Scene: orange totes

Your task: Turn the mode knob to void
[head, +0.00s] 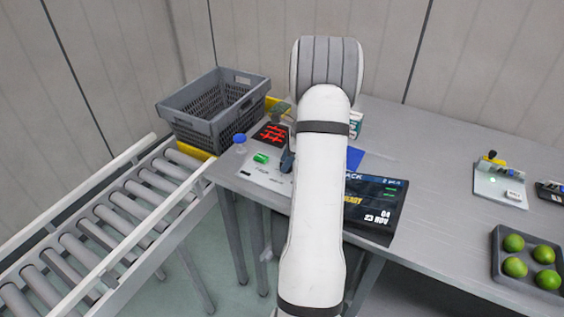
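No part is clearly readable as the mode knob, and I see no "void" mark. A white panel (262,177) with a bright green part (261,158) lies at the table's left end, partly covered by my arm. A small dark blue piece (287,161) shows at the arm's left edge; I cannot tell whether it is a knob or part of my gripper. My arm reaches over this area, and my gripper is hidden behind it. A grey device (499,188) with a yellow and black part (492,157) and a green light stands far right, away from the arm.
A black display (378,228) lies right of my arm. A dark pad with red marks (271,134) and a blue-capped item (240,143) are at left. A tray (498,262) holds green fruit.

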